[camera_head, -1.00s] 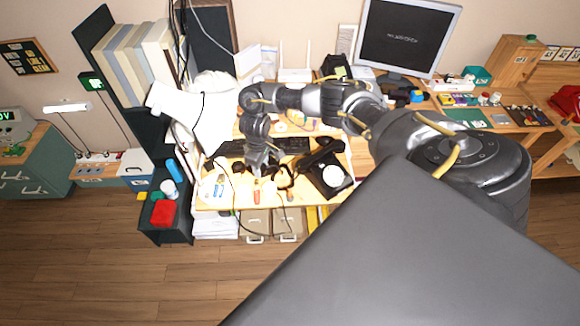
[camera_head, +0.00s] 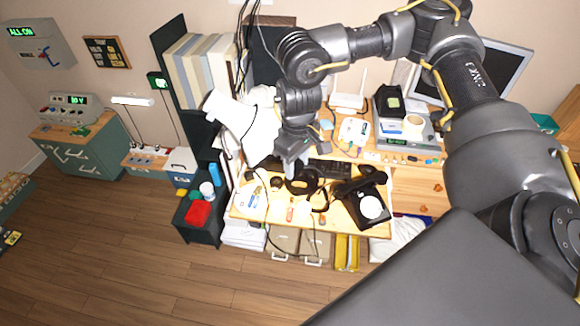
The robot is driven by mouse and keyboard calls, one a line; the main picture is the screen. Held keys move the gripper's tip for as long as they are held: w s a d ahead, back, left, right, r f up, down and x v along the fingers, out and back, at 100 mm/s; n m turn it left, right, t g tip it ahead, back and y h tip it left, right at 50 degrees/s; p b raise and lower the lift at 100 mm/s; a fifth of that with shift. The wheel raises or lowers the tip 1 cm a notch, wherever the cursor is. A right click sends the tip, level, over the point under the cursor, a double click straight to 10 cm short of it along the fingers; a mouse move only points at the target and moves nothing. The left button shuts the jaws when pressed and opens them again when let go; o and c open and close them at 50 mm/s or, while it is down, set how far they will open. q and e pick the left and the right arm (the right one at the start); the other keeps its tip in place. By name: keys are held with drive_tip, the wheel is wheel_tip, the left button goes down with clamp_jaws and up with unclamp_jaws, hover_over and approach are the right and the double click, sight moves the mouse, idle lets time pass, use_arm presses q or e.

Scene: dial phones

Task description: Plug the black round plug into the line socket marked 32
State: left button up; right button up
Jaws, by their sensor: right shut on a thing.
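My right gripper (camera_head: 290,172) points down over the wooden desk, left of the black dial phone (camera_head: 368,203). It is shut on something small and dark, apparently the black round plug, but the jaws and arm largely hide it. A dark cord (camera_head: 268,238) loops over the desk's front edge below the gripper. Black coiled or looped cord lies just right of the gripper, towards the phone. I cannot make out the line socket marked 32; no such number is readable. My left gripper is not in view.
A dark keyboard (camera_head: 330,168) lies behind the gripper. A white lamp (camera_head: 245,125) stands close on the left. A grey device (camera_head: 405,128) and a monitor (camera_head: 500,68) are at the back right. Small coloured items lie along the desk's front. Open floor lies in front.

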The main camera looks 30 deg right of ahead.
drive_tip(key=a+f+n+b, duration=0.1)
drive_tip(key=a+f+b, duration=0.2)
drive_tip(key=f+b, duration=0.3)
drive_tip(key=s+a+f+n+b, duration=0.1)
drive_tip(key=a+f+b, duration=0.3)
drive_tip(key=f+b, duration=0.3)
